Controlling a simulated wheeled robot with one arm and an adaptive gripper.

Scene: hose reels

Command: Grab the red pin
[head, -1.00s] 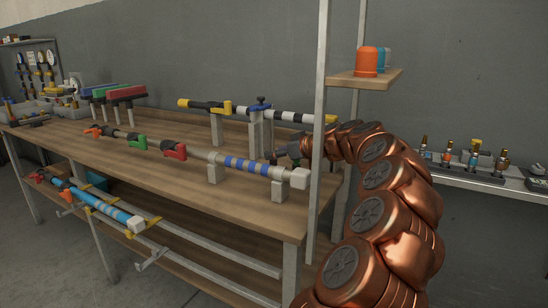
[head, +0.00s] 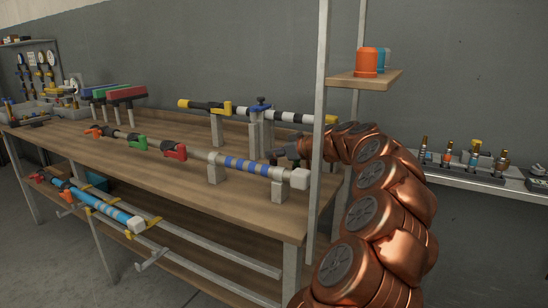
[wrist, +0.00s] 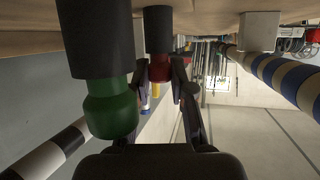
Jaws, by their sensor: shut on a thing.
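The red pin (wrist: 158,68) is dark red with a black cylinder above it in the wrist view. My gripper (wrist: 162,75) has one finger on each side of its red part and is shut on it. A similar green piece (wrist: 110,105) with a larger black cylinder is close by on the left, outside the fingers. In the head view my gripper (head: 284,153) is small and dark, behind the striped bar at the bench's right end. The red pin cannot be made out there.
A blue-striped bar (head: 245,165) on grey blocks lies in front of my gripper. A black-and-white bar (head: 285,117) is behind it. A metal post (head: 319,120) and a small shelf (head: 365,78) with orange and blue caps stand close to my arm.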

